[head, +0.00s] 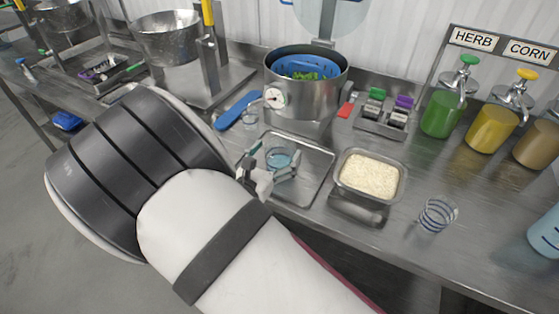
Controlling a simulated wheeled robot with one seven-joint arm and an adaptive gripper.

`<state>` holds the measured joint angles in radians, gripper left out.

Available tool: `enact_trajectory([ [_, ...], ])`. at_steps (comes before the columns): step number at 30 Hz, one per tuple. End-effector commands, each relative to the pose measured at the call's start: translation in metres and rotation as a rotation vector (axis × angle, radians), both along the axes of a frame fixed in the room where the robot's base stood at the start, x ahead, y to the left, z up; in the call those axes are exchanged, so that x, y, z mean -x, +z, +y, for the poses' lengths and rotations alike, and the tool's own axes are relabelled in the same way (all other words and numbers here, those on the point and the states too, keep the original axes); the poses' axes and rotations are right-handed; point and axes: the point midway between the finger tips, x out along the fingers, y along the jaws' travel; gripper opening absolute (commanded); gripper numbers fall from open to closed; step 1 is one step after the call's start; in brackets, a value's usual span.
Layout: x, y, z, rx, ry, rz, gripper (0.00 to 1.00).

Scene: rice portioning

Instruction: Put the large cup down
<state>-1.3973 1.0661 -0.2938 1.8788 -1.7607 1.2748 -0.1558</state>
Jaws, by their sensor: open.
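A clear cup with a bluish tint (281,160) is at the metal tray (310,185) in the middle of the counter. My gripper (275,163) is open at this cup, with fingers close around its near and left sides. I cannot tell whether the fingers touch it, and part of the cup is hidden behind them. Another clear cup with blue rings (437,215) stands on the counter at the right. A smaller clear cup (250,118) stands behind the tray, at the left. Which cup is largest is hard to tell.
A metal pan of rice (366,204) sits right of the tray. A pot with a gauge (322,97) stands behind. Herb (440,115) and corn (492,130) dispensers stand at the back right. A blue spatula (237,109) lies left of the pot.

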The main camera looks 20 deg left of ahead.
Motion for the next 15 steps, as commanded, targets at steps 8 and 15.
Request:
enact_trajectory([
  [8, -0.022, 0.000, -0.002, 0.000, 0.000, 0.000, 0.83],
  [15, -0.021, 0.000, -0.002, 0.000, 0.000, 0.000, 0.54],
])
